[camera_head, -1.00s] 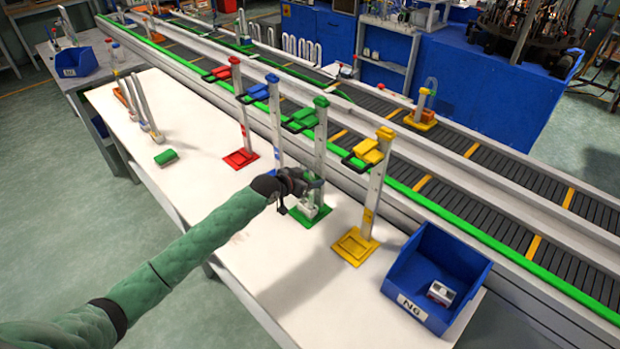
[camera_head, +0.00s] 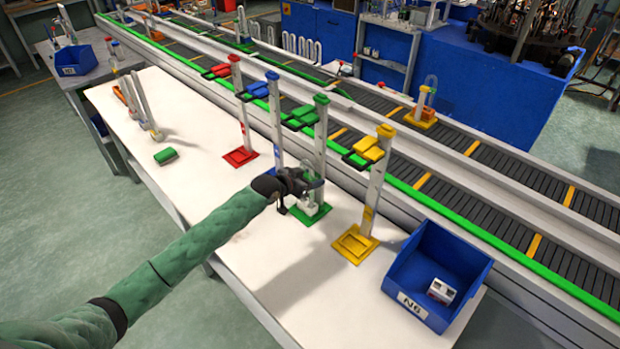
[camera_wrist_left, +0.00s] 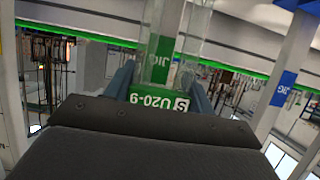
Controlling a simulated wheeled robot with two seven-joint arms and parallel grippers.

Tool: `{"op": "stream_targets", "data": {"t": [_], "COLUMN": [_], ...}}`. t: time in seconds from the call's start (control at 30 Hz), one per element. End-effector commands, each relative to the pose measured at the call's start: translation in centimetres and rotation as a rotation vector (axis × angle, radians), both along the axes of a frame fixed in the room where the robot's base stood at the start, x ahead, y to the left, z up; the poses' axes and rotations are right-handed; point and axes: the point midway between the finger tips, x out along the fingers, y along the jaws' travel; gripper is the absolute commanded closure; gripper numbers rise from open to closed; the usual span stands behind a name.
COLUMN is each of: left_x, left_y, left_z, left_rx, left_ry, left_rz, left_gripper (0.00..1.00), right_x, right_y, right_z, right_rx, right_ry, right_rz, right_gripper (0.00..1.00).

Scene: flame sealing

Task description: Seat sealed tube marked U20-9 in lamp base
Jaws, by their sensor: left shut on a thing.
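My left gripper (camera_head: 306,186) is at the lower part of the green-topped stand (camera_head: 320,143), above its green foot plate (camera_head: 306,217). It is shut on the sealed tube marked U20-9 (camera_head: 317,184). In the left wrist view the green U20-9 label (camera_wrist_left: 155,101) reads upside down between the fingers, with clear glass beyond it. A small white block, seemingly a lamp base (camera_head: 308,207), sits on the green foot plate just below the gripper. The gripper partly hides where tube and block meet, so I cannot tell if the tube is seated. My right gripper is not in view.
A yellow stand (camera_head: 374,190) is close on the right; blue (camera_head: 275,120) and red (camera_head: 240,110) stands are left. A blue N6 bin (camera_head: 400,279) holds a small white part. A green block (camera_head: 165,156) lies on the white table (camera_head: 205,185). The conveyor runs behind.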

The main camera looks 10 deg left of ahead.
Motion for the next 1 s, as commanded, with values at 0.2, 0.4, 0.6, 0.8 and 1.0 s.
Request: {"op": "stream_targets", "data": {"t": [0.2, 0.4, 0.6, 0.8, 1.0], "left_x": [0.0, 0.0, 0.0, 0.0, 0.0], "left_y": [0.0, 0.0, 0.0, 0.0, 0.0], "left_z": [-0.2, -0.3, -0.3, -0.3, -0.3], "left_rx": [0.0, 0.0, 0.0, 0.0, 0.0], "left_ry": [0.0, 0.0, 0.0, 0.0, 0.0], "left_rz": [0.0, 0.0, 0.0, 0.0, 0.0], "left_gripper": [0.69, 0.69, 0.2, 0.2, 0.2], "right_x": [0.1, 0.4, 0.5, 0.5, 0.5], "right_y": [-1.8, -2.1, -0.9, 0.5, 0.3], "right_z": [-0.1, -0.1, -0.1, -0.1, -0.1], "right_rx": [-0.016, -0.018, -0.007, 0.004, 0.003], "right_ry": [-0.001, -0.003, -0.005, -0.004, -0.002], "right_rz": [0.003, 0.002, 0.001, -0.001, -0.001], "right_gripper": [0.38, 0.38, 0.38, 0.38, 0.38]}}
